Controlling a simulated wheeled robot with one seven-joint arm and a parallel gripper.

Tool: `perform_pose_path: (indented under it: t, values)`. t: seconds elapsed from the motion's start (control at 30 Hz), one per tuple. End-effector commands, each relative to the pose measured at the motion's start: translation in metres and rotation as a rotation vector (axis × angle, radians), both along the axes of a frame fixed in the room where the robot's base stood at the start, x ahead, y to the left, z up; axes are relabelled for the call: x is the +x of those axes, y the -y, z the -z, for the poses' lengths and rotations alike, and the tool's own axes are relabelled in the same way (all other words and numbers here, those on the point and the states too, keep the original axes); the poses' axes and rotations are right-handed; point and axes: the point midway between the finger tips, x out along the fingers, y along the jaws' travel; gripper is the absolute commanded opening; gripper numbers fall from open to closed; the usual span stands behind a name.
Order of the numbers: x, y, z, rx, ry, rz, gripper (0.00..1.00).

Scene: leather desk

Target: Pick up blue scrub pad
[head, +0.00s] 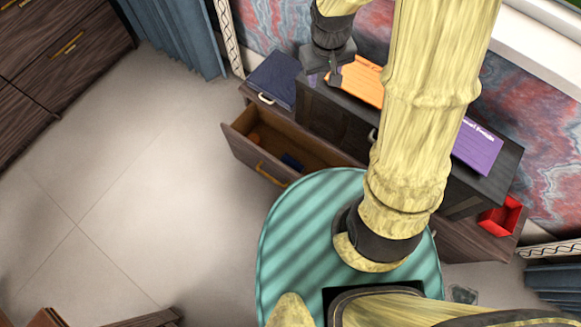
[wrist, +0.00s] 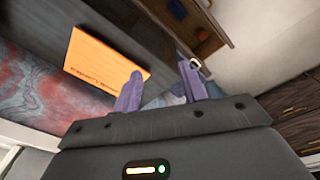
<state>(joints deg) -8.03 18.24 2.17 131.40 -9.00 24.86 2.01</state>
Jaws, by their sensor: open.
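A small dark blue item (head: 291,162), which looks like the blue scrub pad, lies inside the open drawer (head: 245,148) toward its right end. It also shows in the wrist view as a small blue patch (wrist: 177,10) in the drawer at the top. My gripper (head: 323,79) is above the desk's dark upper unit, up and to the right of the drawer in the head view. Its purple fingers stand apart with nothing between them, as the wrist view (wrist: 158,82) shows. The gripper is clear of the blue item.
An orange book (head: 360,80) and a purple book (head: 477,147) lie on the dark upper unit (head: 325,112). A dark blue box-like thing (head: 272,78) sits left of it. A small brownish-orange thing (head: 255,138) is in the drawer. A red tray (head: 499,216) is at right.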

Motion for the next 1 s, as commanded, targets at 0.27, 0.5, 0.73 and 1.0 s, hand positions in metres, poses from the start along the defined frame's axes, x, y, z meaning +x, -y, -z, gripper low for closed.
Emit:
perform_pose_path:
  t: [0.27,0.5,0.73,1.0]
  values:
    - [0.033,-0.04,0.127,-0.049,-0.066,-0.151,0.42]
    - [0.052,-0.073,0.216,-0.089,-0.109,-0.262,0.42]
    - [0.061,-0.093,0.3,-0.132,-0.159,-0.335,0.42]
    - [0.064,-0.117,0.414,-0.199,-0.226,-0.422,0.42]
